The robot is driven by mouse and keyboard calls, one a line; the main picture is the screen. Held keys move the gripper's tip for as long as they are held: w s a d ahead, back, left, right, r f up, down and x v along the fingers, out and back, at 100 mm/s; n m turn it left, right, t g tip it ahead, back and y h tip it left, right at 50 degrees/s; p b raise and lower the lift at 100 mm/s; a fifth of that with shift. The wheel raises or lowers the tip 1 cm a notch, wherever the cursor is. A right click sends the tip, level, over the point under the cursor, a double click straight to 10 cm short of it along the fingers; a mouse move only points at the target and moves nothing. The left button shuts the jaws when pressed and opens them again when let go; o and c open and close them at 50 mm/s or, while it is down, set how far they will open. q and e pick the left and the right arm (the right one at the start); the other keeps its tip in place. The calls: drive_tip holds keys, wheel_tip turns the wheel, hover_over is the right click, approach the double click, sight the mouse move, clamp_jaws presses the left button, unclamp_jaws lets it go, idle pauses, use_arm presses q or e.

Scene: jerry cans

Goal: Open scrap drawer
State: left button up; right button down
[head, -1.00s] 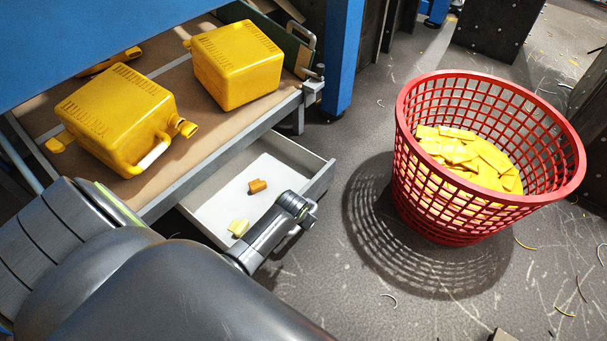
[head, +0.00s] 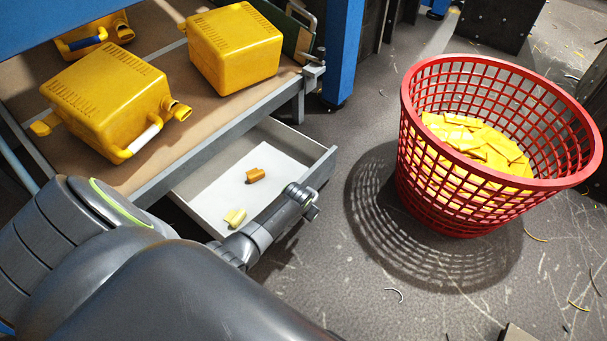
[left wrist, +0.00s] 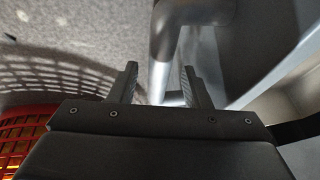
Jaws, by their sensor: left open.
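The scrap drawer (head: 214,188) is pulled out from under the workbench, its pale inside showing. An orange scrap piece (head: 255,175) and a pale yellow one (head: 235,217) lie in it. My left gripper (head: 306,203) is at the drawer's front, and my arm hides the front's near part. In the left wrist view, the open left gripper (left wrist: 160,85) has the metal handle bar (left wrist: 161,50) between its fingers. The bar looks closer to the right finger; contact is unclear. The grey drawer front (left wrist: 237,40) is right of it. My right gripper is not in view.
Yellow jerry cans (head: 235,48) sit on the workbench (head: 185,150) above the drawer. A red mesh basket (head: 450,205) with yellow pieces stands on the floor to the right. Bare floor lies between drawer and basket.

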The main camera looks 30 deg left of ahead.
use_arm(q)
clamp_jaws()
drive_tip(key=d, duration=0.1)
drive_tip(key=d+p, duration=0.1)
drive_tip(key=d, duration=0.2)
drive_tip(key=shift+s+d+p, duration=0.2)
drive_tip(key=shift+s+p, duration=0.05)
drive_tip(key=shift+p, duration=0.15)
unclamp_jaws()
